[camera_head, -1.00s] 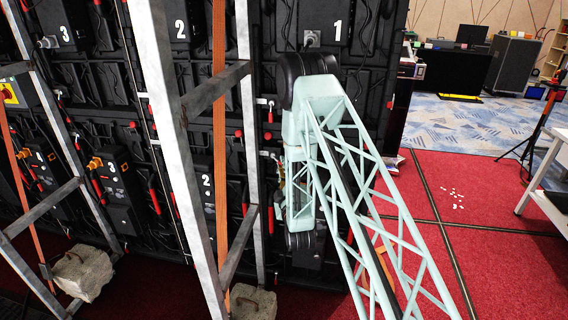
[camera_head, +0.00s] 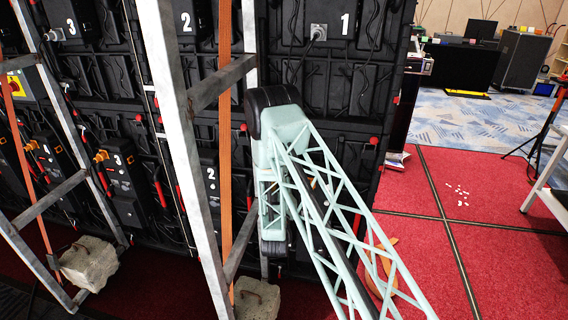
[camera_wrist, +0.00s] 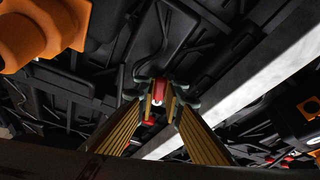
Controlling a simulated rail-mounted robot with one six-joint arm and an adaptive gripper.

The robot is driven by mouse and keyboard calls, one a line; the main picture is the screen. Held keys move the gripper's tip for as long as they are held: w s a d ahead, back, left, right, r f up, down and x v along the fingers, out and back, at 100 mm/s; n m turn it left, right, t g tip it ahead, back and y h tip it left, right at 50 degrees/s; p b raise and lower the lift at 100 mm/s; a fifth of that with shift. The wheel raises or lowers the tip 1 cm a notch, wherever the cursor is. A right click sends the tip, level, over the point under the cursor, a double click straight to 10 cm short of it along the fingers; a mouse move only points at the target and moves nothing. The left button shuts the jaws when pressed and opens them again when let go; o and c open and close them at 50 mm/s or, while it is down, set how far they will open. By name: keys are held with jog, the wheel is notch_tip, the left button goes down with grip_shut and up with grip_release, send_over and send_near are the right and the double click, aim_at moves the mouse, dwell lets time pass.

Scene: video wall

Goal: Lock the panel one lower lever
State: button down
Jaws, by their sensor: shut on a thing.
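Panel one (camera_head: 350,75), a black panel marked with a white 1, stands at the upper middle of the head view. My arm covers part of its lower area. In the wrist view, my gripper (camera_wrist: 160,90) has its two fingers closed on a small red lever (camera_wrist: 158,91), with black panel structure behind it. I cannot tell from this view whether it is panel one's lower lever, or whether it is locked. In the head view, my arm hides the gripper and the held lever.
A metal ladder-like frame (camera_head: 175,120) with an orange strap (camera_head: 224,130) stands left of my arm. Concrete weights (camera_head: 88,262) sit at its foot. Orange connectors (camera_wrist: 40,35) show close by in the wrist view. Red carpet (camera_head: 470,260) is open at right.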

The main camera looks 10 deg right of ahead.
jog(key=shift+w+a+f+m+g+h, duration=0.15)
jog(key=shift+a+m+h, duration=0.3)
jog(key=shift+m, duration=0.6)
jog(key=shift+w+a+r+m+g+h, duration=0.1)
jog(key=shift+m+h, duration=0.6)
jog(key=shift+m, duration=0.3)
jog(key=shift+w+a+f+m+g+h, duration=0.15)
jog(key=shift+a+m+h, duration=0.3)
jog(key=shift+m, duration=0.6)
jog(key=shift+d+r, duration=0.1)
jog(key=c, duration=2.7)
grip_release()
jog(key=shift+r, duration=0.15)
jog(key=shift+r, duration=4.8)
jog(key=shift+d+r, duration=0.1)
jog(key=shift+r, duration=0.05)
